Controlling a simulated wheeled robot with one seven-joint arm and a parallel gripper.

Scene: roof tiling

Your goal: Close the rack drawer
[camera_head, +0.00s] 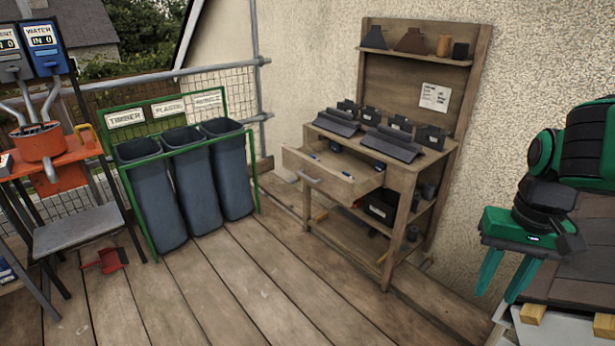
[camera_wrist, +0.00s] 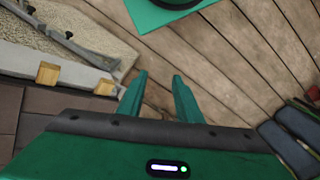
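The wooden rack (camera_head: 408,190) stands against the rendered wall in the head view. A few small items, some blue, lie inside the drawer. My gripper (camera_head: 502,283) is at the right of the head view, well apart from the drawer, pointing down with its green fingers spread. In the wrist view my gripper (camera_wrist: 158,95) is also open, with nothing between the fingers but deck boards below. The rack is not recognisable in the wrist view.
Dark tiles (camera_head: 405,142) lie on the rack top. Three grey bins (camera_head: 185,182) in a green frame stand left of the rack. An orange mixer stand (camera_head: 45,150) is at far left, a red dustpan (camera_head: 105,261) on the deck. Deck boards (camera_head: 250,275) before the rack are clear.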

